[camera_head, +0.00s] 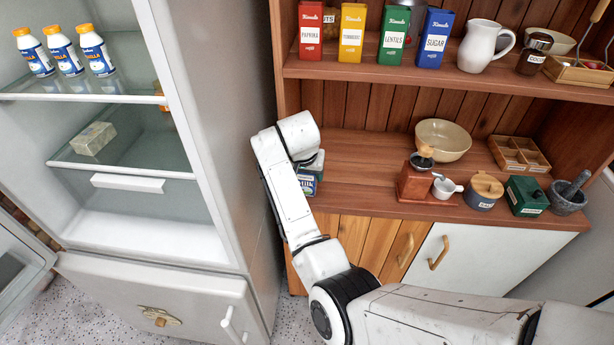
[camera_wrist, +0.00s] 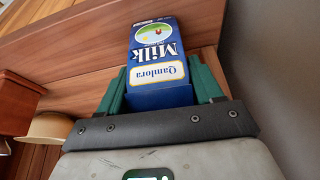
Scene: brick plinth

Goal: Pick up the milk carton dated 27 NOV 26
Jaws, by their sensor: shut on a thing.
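In the head view, the carton (camera_head: 307,187) shows only in part below my wrist, at the left end of the wooden counter. My arm hides the rest of it. I cannot read any date on the carton. I cannot tell whether it touches the counter.
An open fridge (camera_head: 215,120) stands left, with several bottles (camera_head: 64,52) and a wrapped block (camera_head: 94,138) on its shelves. A grinder (camera_head: 417,178), bowl (camera_head: 443,139) and jars stand right on the counter (camera_head: 365,150). Several tins line the shelf (camera_head: 400,73) above. The counter's middle back is clear.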

